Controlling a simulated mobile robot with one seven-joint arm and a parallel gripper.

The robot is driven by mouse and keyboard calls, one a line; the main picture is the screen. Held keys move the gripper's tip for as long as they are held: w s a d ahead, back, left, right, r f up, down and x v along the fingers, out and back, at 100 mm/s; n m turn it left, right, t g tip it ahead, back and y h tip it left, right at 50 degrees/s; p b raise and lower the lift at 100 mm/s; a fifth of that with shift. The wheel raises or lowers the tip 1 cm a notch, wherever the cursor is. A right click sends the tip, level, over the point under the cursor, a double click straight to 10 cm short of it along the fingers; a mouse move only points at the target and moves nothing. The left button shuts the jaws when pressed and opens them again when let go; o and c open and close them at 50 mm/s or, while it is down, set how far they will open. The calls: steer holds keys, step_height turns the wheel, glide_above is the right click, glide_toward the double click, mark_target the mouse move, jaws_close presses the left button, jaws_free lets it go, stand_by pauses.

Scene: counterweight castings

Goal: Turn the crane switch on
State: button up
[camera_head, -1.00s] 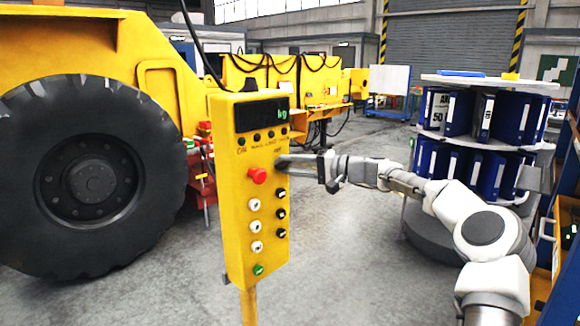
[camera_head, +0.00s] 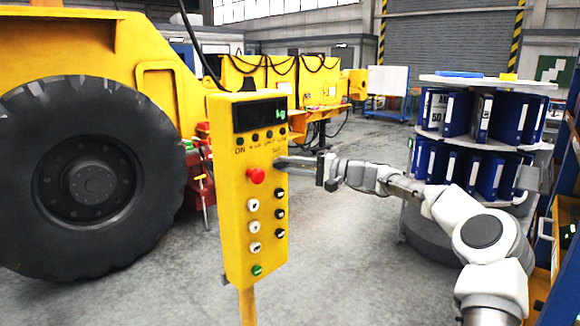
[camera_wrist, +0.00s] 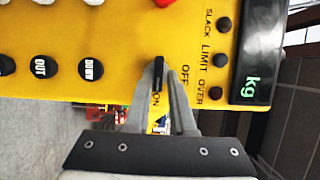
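The yellow crane control box (camera_head: 235,220) stands on a post in the middle of the head view. The crane switch (camera_wrist: 158,75) is a small black knob on its face, with OFF printed to its right and ON below it in the wrist view. The knob's bar runs up and down there, lined up with ON rather than OFF. My gripper (camera_wrist: 160,78) has its two grey fingers close on either side of the knob, seemingly shut on it. In the head view my gripper (camera_head: 283,163) reaches the box from the right and hides the switch.
A red stop button (camera_head: 256,175) sits left of my gripper, with white, black and green buttons below. A display (camera_head: 260,115) is above. A large wheel (camera_head: 92,180) stands left, a binder shelf (camera_head: 478,125) right. A cable hangs behind the box.

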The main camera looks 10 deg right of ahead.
steer(key=shift+o, duration=0.9)
steer(key=shift+a, duration=0.2)
steer(key=shift+f, duration=0.1)
steer(key=shift+d, duration=0.1)
steer(key=shift+s+d+f, duration=0.1)
steer(key=shift+s+d, duration=0.05)
steer(key=shift+d, duration=0.15)
steer(key=b+v, duration=0.1)
steer(key=v, duration=1.5)
steer(key=shift+s+d+r, duration=0.2)
steer(key=shift+d, duration=0.15)
steer(key=shift+a, duration=0.1)
